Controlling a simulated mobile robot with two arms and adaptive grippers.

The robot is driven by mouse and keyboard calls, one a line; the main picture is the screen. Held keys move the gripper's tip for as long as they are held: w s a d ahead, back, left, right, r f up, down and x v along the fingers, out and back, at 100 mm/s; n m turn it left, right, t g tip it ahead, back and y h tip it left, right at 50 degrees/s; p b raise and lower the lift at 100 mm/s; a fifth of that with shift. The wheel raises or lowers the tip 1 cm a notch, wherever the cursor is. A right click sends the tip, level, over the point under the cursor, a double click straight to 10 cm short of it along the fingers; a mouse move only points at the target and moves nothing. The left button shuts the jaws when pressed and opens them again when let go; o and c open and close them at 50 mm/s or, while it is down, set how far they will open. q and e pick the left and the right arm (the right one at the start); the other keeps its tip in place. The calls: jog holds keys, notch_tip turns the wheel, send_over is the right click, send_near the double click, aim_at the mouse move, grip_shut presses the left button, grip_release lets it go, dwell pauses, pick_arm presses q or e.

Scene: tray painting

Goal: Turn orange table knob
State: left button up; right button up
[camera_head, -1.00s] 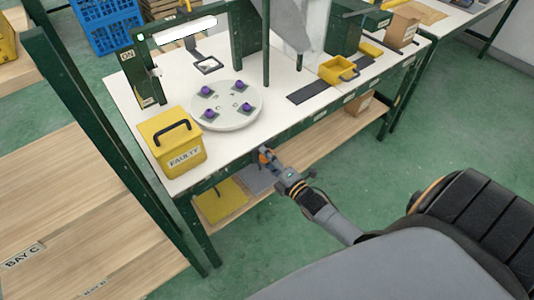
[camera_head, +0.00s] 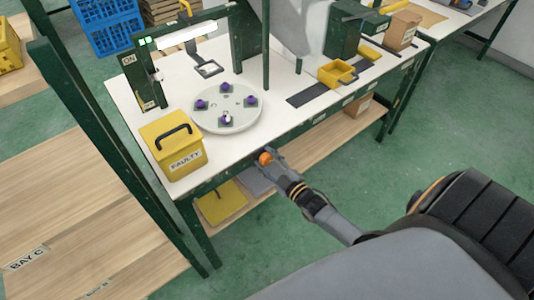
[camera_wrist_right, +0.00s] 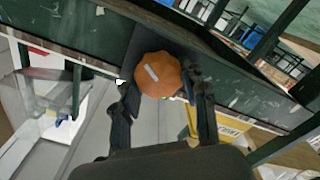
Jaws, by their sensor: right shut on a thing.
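The orange knob (camera_head: 265,157) sits on the front edge of the workbench, below the tabletop. In the wrist view the knob (camera_wrist_right: 158,74) is round and lobed, with a pale stripe across its face. My right gripper (camera_head: 268,160) is shut on it; its dark fingers (camera_wrist_right: 163,92) lie on either side of the knob. The round white turntable (camera_head: 222,132) on the bench carries several purple-topped pieces near its rim. My left gripper is not in view.
A yellow FAULTY bin (camera_head: 172,140) stands at the bench's near left corner. A green frame (camera_head: 145,85) with a lit bar rises behind the turntable. A yellow tray (camera_head: 338,72) is at the right. A wooden shelf (camera_head: 320,140) runs below the bench.

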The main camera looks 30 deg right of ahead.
jog(key=m, duration=0.3)
jog(key=shift+d+m, duration=0.15)
jog(key=shift+m, duration=0.25)
jog(key=m, duration=0.3)
jog(key=shift+m, duration=0.3)
jog(key=m, duration=0.3)
jog(key=shift+d+m, duration=0.1)
jog(key=shift+m, duration=0.2)
jog(key=m, duration=0.3)
jog(key=shift+d+f+m+b, duration=0.1)
jog(key=shift+m+b, duration=0.2)
jog(key=shift+b, duration=0.1)
jog(key=m, duration=0.3)
jog(key=shift+f+m+b, duration=0.1)
jog(key=shift+m+b, duration=0.2)
jog(key=shift+b, duration=0.1)
jog(key=m+b, duration=0.1)
jog(key=m, duration=0.2)
jog(key=shift+f+m, duration=0.1)
jog(key=shift+m, duration=0.3)
jog(key=m+b, duration=0.2)
jog(key=m, duration=0.2)
jog(key=shift+f, duration=0.1)
jog(key=shift+m+b, duration=0.6)
jog(key=shift+m, duration=1)
